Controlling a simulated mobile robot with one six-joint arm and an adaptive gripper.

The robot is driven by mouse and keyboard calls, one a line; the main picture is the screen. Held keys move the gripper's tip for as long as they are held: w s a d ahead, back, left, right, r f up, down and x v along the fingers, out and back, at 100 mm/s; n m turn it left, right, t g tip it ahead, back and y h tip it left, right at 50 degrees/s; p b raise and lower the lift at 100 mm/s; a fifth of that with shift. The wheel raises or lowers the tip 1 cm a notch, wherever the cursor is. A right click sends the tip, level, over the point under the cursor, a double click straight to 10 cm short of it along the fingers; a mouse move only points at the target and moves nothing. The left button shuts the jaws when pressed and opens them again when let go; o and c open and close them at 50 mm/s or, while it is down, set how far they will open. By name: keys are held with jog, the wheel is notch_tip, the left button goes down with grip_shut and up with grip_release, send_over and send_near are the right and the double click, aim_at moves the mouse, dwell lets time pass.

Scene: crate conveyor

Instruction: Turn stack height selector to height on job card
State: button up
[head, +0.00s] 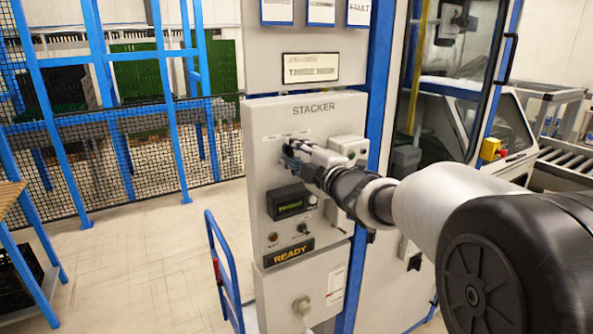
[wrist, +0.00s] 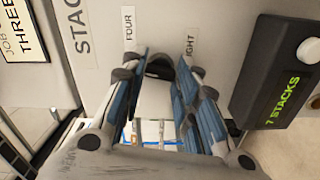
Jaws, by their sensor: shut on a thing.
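The stack height selector is a dark knob (wrist: 160,67), seen in the wrist view between my fingertips. My gripper (wrist: 163,68) is shut on it; in the head view my gripper (head: 296,152) meets the stacker panel (head: 262,122) below the word STACKER. The knob's pointer is hidden by my fingers, so I cannot tell its setting. A label reading FOUR (wrist: 129,36) is left of the knob, and a partly hidden label ending in IGHT (wrist: 192,42) is right of it. The job card (wrist: 25,28) shows THREE, its other words cut off; it also shows in the head view (head: 310,68).
A black display (wrist: 277,72) reads 7 STACKS in green; it also shows in the head view (head: 290,203). A READY sign (head: 288,252) is lower down. A blue-handled cart (head: 226,262) stands left of the cabinet.

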jog(key=shift+n+b, duration=1.1)
jog(key=o, duration=1.1)
jog(key=shift+c, duration=0.2)
jog(key=shift+s+d, duration=0.1)
jog(key=v, duration=1.1)
jog(key=shift+s+d, duration=0.25)
jog(key=shift+s, duration=0.05)
